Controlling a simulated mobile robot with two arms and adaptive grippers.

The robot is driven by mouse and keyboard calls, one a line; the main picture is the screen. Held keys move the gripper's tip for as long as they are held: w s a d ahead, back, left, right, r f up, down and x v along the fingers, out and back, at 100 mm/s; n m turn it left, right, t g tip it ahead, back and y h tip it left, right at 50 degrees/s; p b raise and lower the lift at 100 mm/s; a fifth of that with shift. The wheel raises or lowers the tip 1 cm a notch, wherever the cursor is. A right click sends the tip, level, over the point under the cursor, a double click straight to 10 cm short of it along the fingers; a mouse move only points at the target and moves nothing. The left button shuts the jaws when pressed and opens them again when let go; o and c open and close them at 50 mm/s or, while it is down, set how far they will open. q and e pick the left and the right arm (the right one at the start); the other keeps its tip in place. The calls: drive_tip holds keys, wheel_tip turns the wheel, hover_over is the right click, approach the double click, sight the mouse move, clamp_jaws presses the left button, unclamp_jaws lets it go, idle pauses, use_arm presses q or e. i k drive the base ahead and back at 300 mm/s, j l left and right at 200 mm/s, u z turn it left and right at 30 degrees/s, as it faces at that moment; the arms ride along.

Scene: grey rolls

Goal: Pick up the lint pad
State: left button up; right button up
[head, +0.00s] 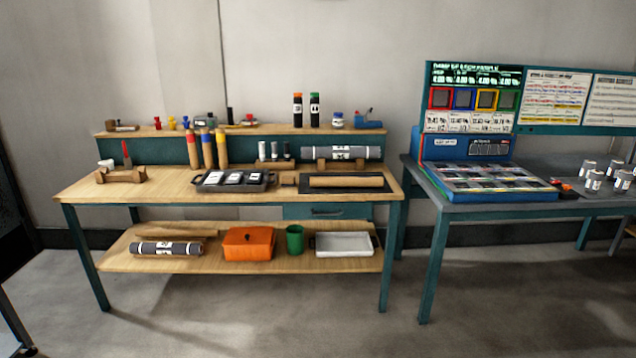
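I cannot tell for sure which thing is the lint pad; nothing in the head view is readably marked as one. A small brown block (288,178) lies on the wooden bench top (150,190), between a dark tray (212,187) with several white-labelled pieces and a dark mat (335,190) bearing a tan roller. A small white piece (106,163) lies by a wooden stand (121,175) at the left end. Neither of my grippers is in view.
A grey roll (341,153) rests on wooden supports at the bench's back. The lower shelf (205,264) holds another grey roll (166,248), an orange box (249,244), a green cup (295,239) and a white tray (343,245). A second table (480,208) stands right. The front floor is clear.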

sight(286, 181)
drive_tip(key=i, duration=1.85)
